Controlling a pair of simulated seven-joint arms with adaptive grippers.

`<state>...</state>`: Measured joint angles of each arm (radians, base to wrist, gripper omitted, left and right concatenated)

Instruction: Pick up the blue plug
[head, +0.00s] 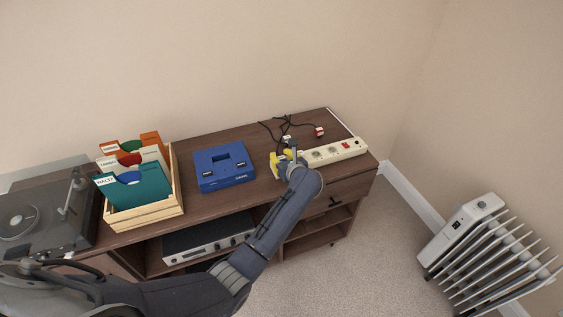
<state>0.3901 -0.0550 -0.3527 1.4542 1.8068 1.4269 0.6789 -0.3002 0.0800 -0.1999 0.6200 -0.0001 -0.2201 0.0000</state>
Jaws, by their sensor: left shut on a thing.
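My left gripper (288,161) is at the left end of the cream power strip (338,151), pointing down at the cabinet top. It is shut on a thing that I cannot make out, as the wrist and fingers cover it. Yellow parts (275,166) show around the fingers. I cannot tell whether they belong to the gripper. No blue plug can be clearly seen. A small red-and-white plug (319,131) lies behind the strip. A small pale plug (287,138) lies just behind the gripper. My right gripper is not in view.
A blue boxy device (223,166) stands left of the gripper. Further left are a wooden crate (146,214) of record sleeves and a turntable (35,217). Black cables (288,123) lie behind the strip. A white radiator (480,245) stands on the floor at right.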

